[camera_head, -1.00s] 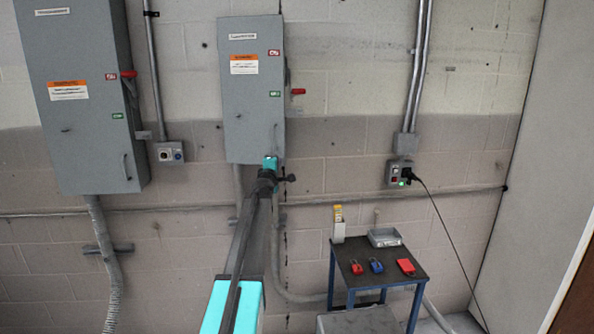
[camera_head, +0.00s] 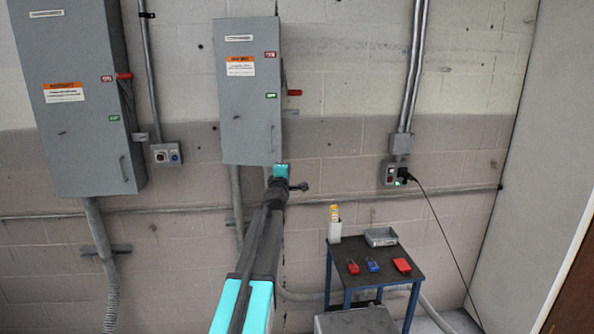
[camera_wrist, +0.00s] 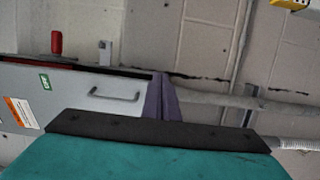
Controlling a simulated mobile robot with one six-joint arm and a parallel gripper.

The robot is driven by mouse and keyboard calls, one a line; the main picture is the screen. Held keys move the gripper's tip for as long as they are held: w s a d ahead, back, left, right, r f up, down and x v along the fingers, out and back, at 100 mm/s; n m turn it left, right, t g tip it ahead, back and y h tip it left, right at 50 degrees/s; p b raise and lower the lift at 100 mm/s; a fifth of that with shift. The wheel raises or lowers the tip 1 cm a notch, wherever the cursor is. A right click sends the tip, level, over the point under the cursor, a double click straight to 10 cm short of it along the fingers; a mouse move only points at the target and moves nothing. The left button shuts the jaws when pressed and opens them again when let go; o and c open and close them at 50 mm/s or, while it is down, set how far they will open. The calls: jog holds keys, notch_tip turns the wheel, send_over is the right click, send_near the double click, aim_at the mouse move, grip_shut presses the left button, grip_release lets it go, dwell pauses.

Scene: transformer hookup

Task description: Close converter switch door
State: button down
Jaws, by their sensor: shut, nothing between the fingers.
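The middle grey cabinet (camera_head: 248,120), with an orange-and-white label and a red lever on its right side, is probably the converter switch; its nameplate is too small to read. Its door (camera_wrist: 75,95) shows sideways in the wrist view, with a bar handle (camera_wrist: 114,95) and a green label. A dark line runs along the door's edge there; I cannot tell how far the door stands open. My gripper (camera_wrist: 164,97) is shut and empty beside the cabinet's lower end. In the head view it is at the lower right corner; contact with the door cannot be told.
A larger grey cabinet (camera_head: 75,100) hangs at the left. A small table (camera_head: 375,263) with red and blue padlocks and a grey tray (camera_head: 381,237) stands at the right. An outlet box (camera_head: 394,173) with a black cord is on the wall, and conduits run below the cabinets.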

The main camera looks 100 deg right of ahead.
jog(key=shift+s+a+p, duration=0.4)
jog(key=shift+s+a, duration=0.15)
jog(key=shift+s, duration=0.35)
jog(key=shift+s+a+p, duration=0.4)
jog(key=shift+s+a, duration=0.15)
jog(key=shift+s, duration=0.3)
jog(key=shift+s, duration=0.1)
